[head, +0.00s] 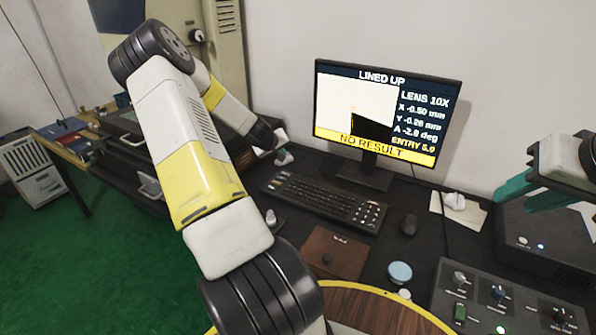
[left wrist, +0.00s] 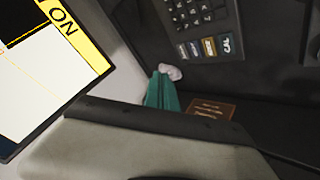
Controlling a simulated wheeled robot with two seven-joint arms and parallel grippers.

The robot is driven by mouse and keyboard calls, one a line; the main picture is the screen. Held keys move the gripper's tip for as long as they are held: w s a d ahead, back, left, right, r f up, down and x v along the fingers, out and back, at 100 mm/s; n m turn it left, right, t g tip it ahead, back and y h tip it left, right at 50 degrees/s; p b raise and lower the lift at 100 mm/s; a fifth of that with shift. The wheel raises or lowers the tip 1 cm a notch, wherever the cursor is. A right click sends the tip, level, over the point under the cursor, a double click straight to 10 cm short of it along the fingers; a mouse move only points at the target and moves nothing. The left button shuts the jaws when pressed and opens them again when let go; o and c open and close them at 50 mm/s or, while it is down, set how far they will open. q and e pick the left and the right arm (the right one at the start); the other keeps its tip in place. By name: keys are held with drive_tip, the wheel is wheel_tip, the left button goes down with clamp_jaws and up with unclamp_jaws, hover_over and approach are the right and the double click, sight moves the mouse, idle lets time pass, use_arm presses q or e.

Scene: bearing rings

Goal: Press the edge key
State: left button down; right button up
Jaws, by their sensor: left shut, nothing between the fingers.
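The black keyboard (head: 312,203) lies on the dark bench in front of the monitor. Its key block also shows in the left wrist view (left wrist: 196,14), above a row of coloured keys (left wrist: 209,47). The legends are too small to tell which is the edge key. My left gripper (head: 285,158) is at the far left end of the keyboard, beside it and apart from the keys. Its teal fingers (left wrist: 162,92) are shut and empty in the left wrist view. My right gripper (head: 530,188) is at the right, its teal fingers apart, with nothing seen between them.
The monitor (head: 385,110) reads "LINED UP" and "NO RESULT". A mouse (head: 408,223) lies right of the keyboard. A brown pad (head: 337,254), a pale blue round tin (head: 399,272) and a control box (head: 510,305) are nearer. A pale lump (left wrist: 171,72) lies close by the left fingertips.

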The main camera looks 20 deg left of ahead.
sight(275, 184)
use_arm(q)
drive_tip(key=a, duration=0.1)
drive_tip(key=a+f, duration=0.1)
drive_tip(key=a+f+n, duration=0.1)
drive_tip(key=shift+s+f+y, duration=0.15)
drive_tip(key=shift+s+y, duration=0.1)
drive_tip(key=shift+y, duration=0.05)
drive_tip(key=shift+f, duration=0.15)
drive_tip(key=shift+f, duration=4.25)
drive_tip(key=shift+f, duration=0.1)
drive_tip(key=shift+f, duration=0.3)
drive_tip(key=shift+f, duration=0.35)
drive_tip(key=shift+r, duration=0.75)
